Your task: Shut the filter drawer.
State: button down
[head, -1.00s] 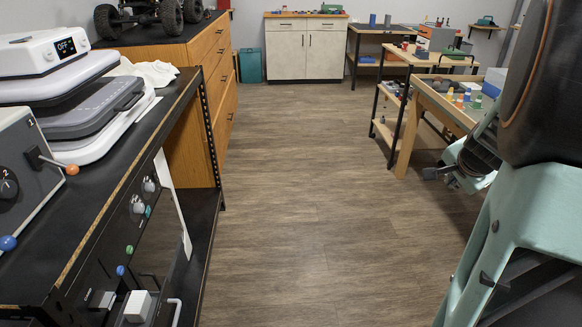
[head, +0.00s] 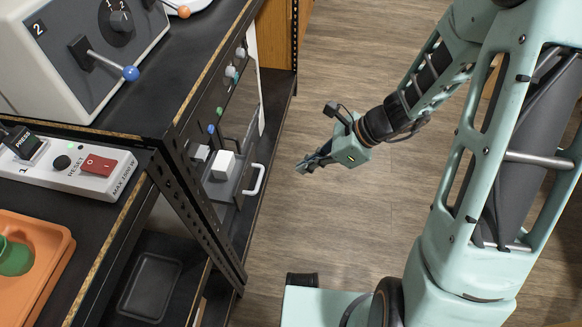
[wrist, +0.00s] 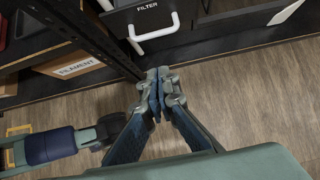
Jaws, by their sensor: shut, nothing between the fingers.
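The filter drawer (head: 236,186) is in the dark panel on the side of the left bench in the head view. It appears to stand out from the panel, with a white handle (head: 256,180) and a white block (head: 222,166) at it. In the wrist view the drawer front (wrist: 160,12) carries the label FILTER, and its white handle (wrist: 155,33) is at the top. How far out it stands is hard to tell. My gripper (head: 305,166) is shut and empty, out over the floor to the right of the handle. In the wrist view its fingertips (wrist: 158,78) are below and apart from the handle.
A dark bench post (wrist: 85,35) stands left of the drawer in the wrist view. A box marked FILAMENT (wrist: 80,66) is on the low shelf. Open floor (head: 310,80) lies beside the bench.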

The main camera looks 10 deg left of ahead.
aim_at(226, 170)
jog(key=a+r+b+x, duration=0.1)
jog(key=b+x, duration=0.3)
jog(key=x, duration=0.7)
jog(key=shift+a, duration=0.7)
jog(key=shift+w, duration=0.1)
jog(key=a, duration=0.8)
jog(key=w+a, duration=0.1)
jog(key=a, duration=0.3)
jog(key=shift+a, duration=0.15)
